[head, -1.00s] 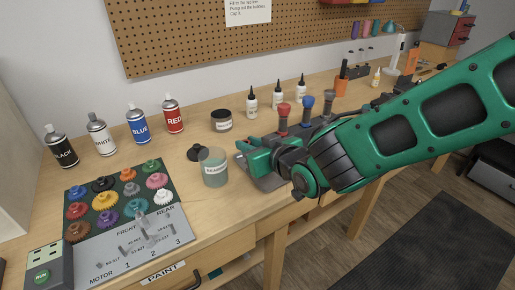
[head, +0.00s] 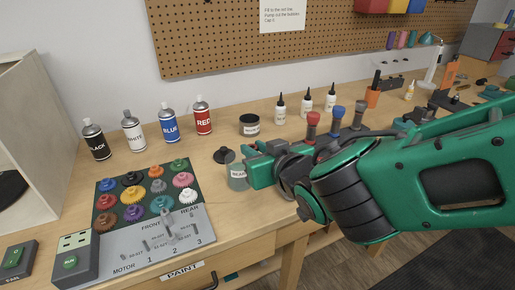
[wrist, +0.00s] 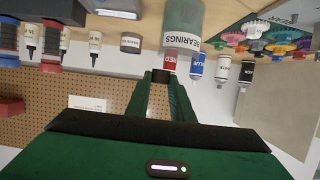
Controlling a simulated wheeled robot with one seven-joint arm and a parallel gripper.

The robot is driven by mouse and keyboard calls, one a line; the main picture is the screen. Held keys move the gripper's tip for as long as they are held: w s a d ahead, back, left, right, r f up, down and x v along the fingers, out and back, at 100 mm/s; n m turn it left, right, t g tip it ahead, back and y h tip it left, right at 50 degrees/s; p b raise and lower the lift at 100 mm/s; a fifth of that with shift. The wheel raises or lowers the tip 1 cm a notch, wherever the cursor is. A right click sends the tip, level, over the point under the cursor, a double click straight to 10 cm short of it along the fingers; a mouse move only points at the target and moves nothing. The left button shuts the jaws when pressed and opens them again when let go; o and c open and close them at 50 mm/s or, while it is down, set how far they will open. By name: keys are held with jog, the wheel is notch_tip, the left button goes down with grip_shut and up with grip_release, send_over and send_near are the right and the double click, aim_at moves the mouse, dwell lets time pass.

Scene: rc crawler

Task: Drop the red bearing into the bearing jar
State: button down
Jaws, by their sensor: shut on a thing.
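The bearing jar (head: 237,181) is a small translucent greenish jar with a white label, standing on the bench right of the gear tray. It also shows in the wrist view (wrist: 183,15), upside down, with its BEARINGS label readable. My gripper (head: 254,163) is at the jar's right side in the head view and covers part of it. In the wrist view my fingertips (wrist: 161,77) are close together near the jar's label. I cannot make out the red bearing itself.
The gear tray (head: 108,187) and motor board (head: 160,247) are to the left. Spray cans (head: 203,116), a dark jar (head: 249,125) and white bottles (head: 306,105) stand along the back. Shock absorbers (head: 335,120) stand behind my arm.

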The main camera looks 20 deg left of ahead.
notch_tip(320, 180, up, 8)
jog(key=a, duration=0.2)
jog(key=shift+f, duration=2.85)
jog(key=c, duration=1.5)
grip_release()
jog(key=shift+o, duration=0.2)
jog(key=shift+s+d, duration=0.1)
jog(key=v, duration=1)
jog(key=shift+d+r, duration=0.15)
jog(key=shift+d, duration=0.1)
jog(key=shift+s, duration=0.1)
